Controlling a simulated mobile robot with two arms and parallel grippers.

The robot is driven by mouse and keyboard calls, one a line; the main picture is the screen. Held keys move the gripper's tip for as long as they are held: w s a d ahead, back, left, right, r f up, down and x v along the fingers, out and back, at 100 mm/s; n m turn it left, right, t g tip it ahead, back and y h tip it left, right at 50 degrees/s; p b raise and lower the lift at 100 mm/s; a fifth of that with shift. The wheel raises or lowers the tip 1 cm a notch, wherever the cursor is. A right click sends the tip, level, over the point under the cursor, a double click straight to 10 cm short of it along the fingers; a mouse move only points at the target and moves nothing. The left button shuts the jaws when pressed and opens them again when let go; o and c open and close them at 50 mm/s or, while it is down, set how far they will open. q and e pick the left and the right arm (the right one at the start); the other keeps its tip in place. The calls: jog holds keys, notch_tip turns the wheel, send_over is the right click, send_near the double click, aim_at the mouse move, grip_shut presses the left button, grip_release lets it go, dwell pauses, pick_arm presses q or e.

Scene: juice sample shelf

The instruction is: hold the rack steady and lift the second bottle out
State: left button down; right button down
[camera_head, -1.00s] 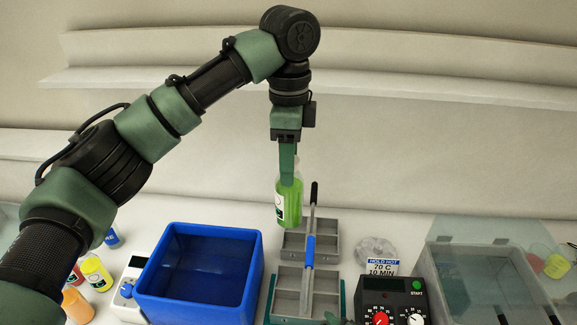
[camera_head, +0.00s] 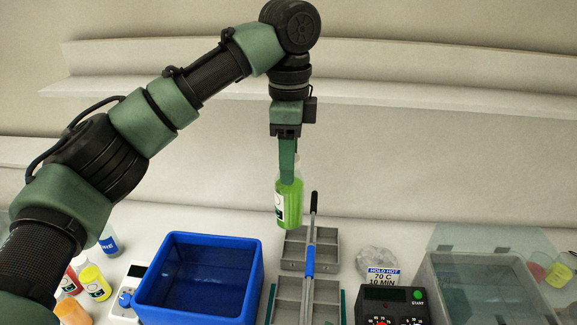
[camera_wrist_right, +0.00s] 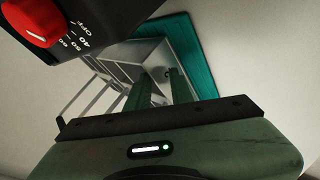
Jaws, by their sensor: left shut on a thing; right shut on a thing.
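A bottle of green liquid (camera_head: 290,208) with a pale label hangs upright in my left gripper (camera_head: 288,178), which is shut on it. The bottle is above the back of the grey divided rack (camera_head: 325,265), seemingly clear of it. The rack's compartments that show look empty, and a long bar with a blue grip (camera_head: 310,258) runs over it. In the right wrist view my right gripper (camera_wrist_right: 160,90) is shut on the grey wall of the rack (camera_wrist_right: 137,55). The right gripper is out of the head view.
A blue open bin (camera_head: 200,240) stands left of the rack. A black control box (camera_head: 393,300) and a hold-hot sign (camera_head: 383,274) are to its right, then a grey container with a clear lid (camera_head: 480,285). Small bottles (camera_head: 94,282) stand at the far left.

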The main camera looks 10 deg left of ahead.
jog(key=c, duration=1.2)
grip_release()
jog(key=shift+s+f, duration=0.1)
jog(key=shift+f, duration=0.15)
jog(key=shift+o, duration=0.2)
jog(key=shift+r, duration=0.1)
